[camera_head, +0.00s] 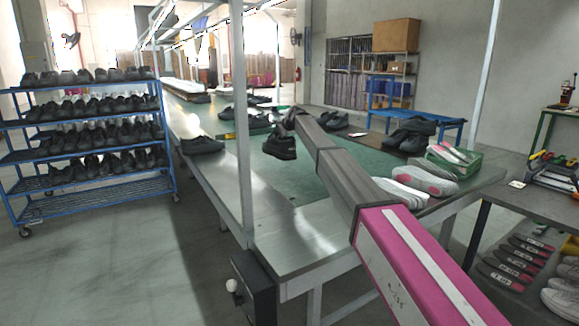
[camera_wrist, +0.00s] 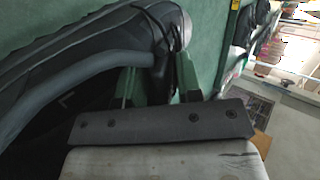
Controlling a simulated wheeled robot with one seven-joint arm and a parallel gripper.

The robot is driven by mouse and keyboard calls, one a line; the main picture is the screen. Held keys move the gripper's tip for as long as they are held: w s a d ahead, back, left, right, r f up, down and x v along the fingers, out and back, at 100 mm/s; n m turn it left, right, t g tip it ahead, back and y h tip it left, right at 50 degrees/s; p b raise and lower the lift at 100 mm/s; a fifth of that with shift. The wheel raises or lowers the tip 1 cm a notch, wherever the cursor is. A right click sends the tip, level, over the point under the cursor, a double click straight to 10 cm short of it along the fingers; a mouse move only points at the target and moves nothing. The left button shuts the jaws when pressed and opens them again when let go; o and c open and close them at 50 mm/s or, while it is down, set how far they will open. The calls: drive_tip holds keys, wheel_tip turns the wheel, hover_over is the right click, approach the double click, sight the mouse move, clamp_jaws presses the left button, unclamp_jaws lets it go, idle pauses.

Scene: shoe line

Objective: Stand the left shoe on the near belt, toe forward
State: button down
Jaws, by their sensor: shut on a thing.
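A dark grey-black shoe (camera_head: 281,147) hangs from my gripper (camera_head: 287,121) over the green surface of the line (camera_head: 318,184). My gripper is shut on its upper part, and the fingertips are mostly hidden by the shoe and my arm. In the wrist view the shoe (camera_wrist: 75,65) fills the upper left, with laces at its top right. A faint L-like mark shows on its dark lower part. The green fingers (camera_wrist: 155,85) reach to it. Another dark shoe (camera_head: 202,145) stands on the metal strip (camera_head: 222,176) along the line's left side.
A metal post (camera_head: 243,130) rises at the near left edge. Pale shoes (camera_head: 412,186), a green box (camera_head: 453,161) and dark shoes (camera_head: 409,136) occupy the right side. A blue shoe rack (camera_head: 85,128) stands left. The near metal end (camera_head: 300,243) is clear.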

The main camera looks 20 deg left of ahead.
drive_tip(key=w+d+f, duration=0.2)
drive_tip(key=w+f, duration=0.9)
drive_tip(key=shift+w+d, duration=0.25)
drive_tip(key=shift+w, duration=0.1)
drive_tip(key=c, duration=0.8)
unclamp_jaws()
drive_tip(key=v, duration=1.2)
drive_tip(key=shift+r, duration=0.1)
